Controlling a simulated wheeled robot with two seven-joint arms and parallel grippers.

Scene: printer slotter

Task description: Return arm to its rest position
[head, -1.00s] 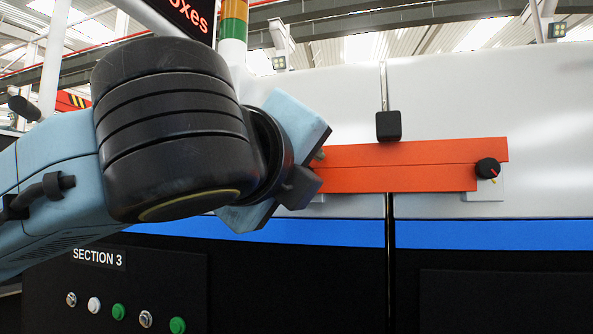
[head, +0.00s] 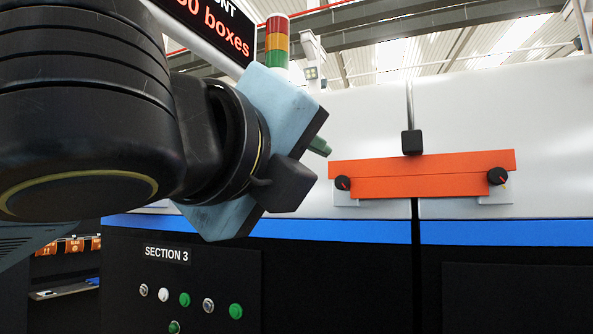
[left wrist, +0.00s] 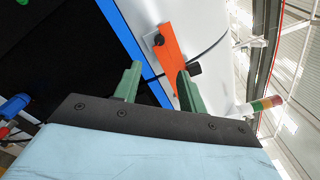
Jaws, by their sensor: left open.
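My left arm comes in from the left in the head view and covers much of that side. Its left gripper (head: 320,146) shows one green fingertip there, to the left of the orange bar and apart from it. In the left wrist view the two green fingers of the left gripper (left wrist: 156,80) stand apart with nothing between them. The orange bar (head: 420,176) is fixed across the seam of the white machine panels, with a black knob at each end. It also shows in the left wrist view (left wrist: 169,50), beyond the fingers. My right gripper is not in view.
A black panel marked SECTION 3 (head: 166,254) with several push buttons is below the arm. A blue stripe (head: 330,231) runs along the machine. A signal tower (head: 277,42) and a text display (head: 212,22) stand behind the arm.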

